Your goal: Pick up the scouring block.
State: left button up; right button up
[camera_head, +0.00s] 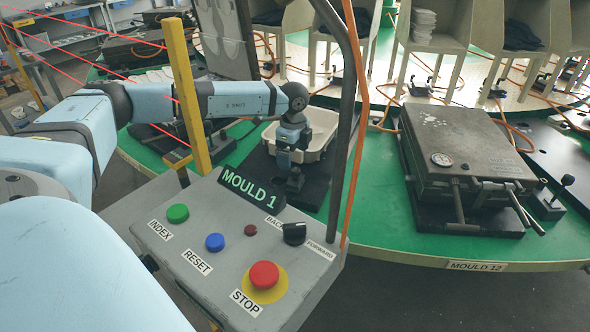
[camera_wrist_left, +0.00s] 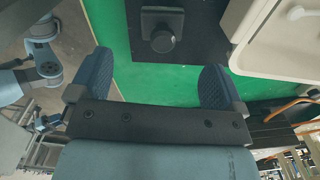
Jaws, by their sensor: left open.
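I cannot make out the scouring block for certain in either view. My left gripper (camera_head: 289,165) reaches past the control box to the front of a cream tray (camera_head: 322,147). In the left wrist view the two blue padded fingers of this gripper (camera_wrist_left: 156,72) are wide apart with nothing between them. Green table surface shows beyond the fingers, with a dark knobbed fitting (camera_wrist_left: 162,32) ahead. The cream tray (camera_wrist_left: 283,60) lies at the upper right there, outside the fingers, with a small pale piece (camera_wrist_left: 296,13) on it. My right gripper is not in view.
A grey control box (camera_head: 220,270) with several buttons and a MOULD 1 sign (camera_head: 250,188) stands close in front. A yellow post (camera_head: 186,90), a dark bent tube (camera_head: 345,110) and an orange cable (camera_head: 357,150) flank the arm. A closed mould (camera_head: 460,145) sits at right.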

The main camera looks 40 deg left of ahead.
aim_at(295, 169)
pick_arm(q)
jog(key=f, duration=0.6)
jog(key=f+b, duration=0.1)
jog(key=f, duration=0.2)
jog(key=shift+w+d, duration=0.15)
jog(key=shift+w, duration=0.1)
jog(key=shift+r, duration=0.1)
jog(key=c, duration=1.1)
